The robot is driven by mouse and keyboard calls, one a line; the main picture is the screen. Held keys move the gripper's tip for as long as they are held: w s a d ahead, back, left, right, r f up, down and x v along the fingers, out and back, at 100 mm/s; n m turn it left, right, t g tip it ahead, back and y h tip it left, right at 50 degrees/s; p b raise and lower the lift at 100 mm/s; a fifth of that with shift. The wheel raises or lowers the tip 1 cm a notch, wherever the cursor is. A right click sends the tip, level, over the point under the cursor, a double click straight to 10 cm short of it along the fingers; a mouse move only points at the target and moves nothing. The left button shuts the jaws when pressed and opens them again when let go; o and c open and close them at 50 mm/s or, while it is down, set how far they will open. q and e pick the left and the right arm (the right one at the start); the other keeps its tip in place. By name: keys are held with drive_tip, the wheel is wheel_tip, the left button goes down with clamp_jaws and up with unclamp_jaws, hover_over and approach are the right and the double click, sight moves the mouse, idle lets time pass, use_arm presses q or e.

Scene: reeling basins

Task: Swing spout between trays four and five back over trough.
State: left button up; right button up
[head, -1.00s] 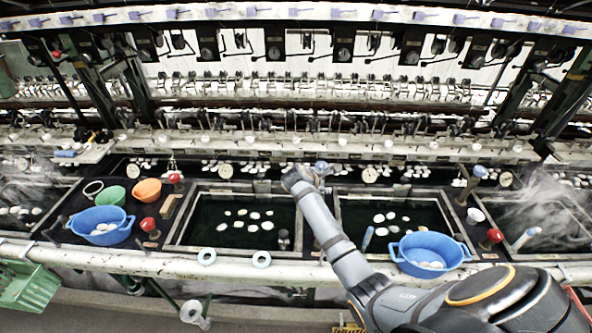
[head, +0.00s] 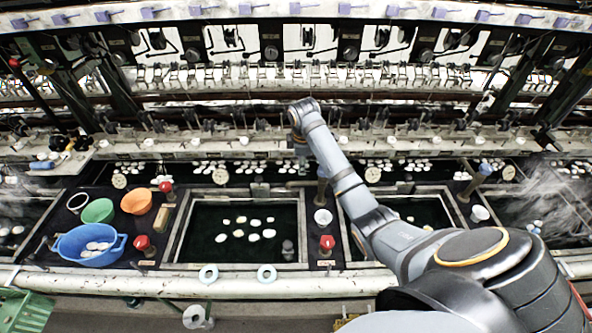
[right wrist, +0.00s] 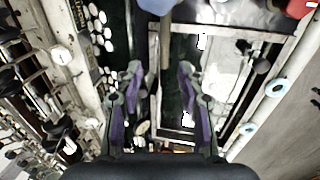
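The tray numbers are not readable. My right gripper (head: 300,162) is just left of and behind it, pointing down, apart from it as far as I can tell. In the right wrist view my right gripper (right wrist: 160,75) is open, with nothing between its purple-padded fingers. The trough (head: 270,177) runs behind the basins with pale cocoons. My left gripper is out of view.
The left-middle basin (head: 185,232) holds several cocoons in dark water. A red knob (head: 327,243) and a white cup (head: 322,217) sit on the divider. A blue bowl (head: 68,246) stands at left. Reeling machinery crosses the back. My right arm hides part of the right-middle basin.

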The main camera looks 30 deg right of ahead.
sight(302, 182)
drive_tip(key=f, duration=0.2)
drive_tip(key=f+p, duration=0.1)
drive_tip(key=f, duration=0.2)
drive_tip(key=f+p, duration=0.1)
drive_tip(key=f, duration=0.2)
drive_tip(key=shift+w+d, duration=0.2)
drive_tip(key=shift+d, duration=0.1)
drive_tip(key=shift+w+d+f, duration=0.15)
drive_tip(key=shift+w+f, duration=0.05)
drive_tip(key=shift+f, duration=0.6)
drive_tip(key=shift+s, duration=0.1)
drive_tip(key=shift+c, duration=1.7)
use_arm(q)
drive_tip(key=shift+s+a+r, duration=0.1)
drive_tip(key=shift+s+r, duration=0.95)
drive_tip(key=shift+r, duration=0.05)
use_arm(e)
clamp_jaws()
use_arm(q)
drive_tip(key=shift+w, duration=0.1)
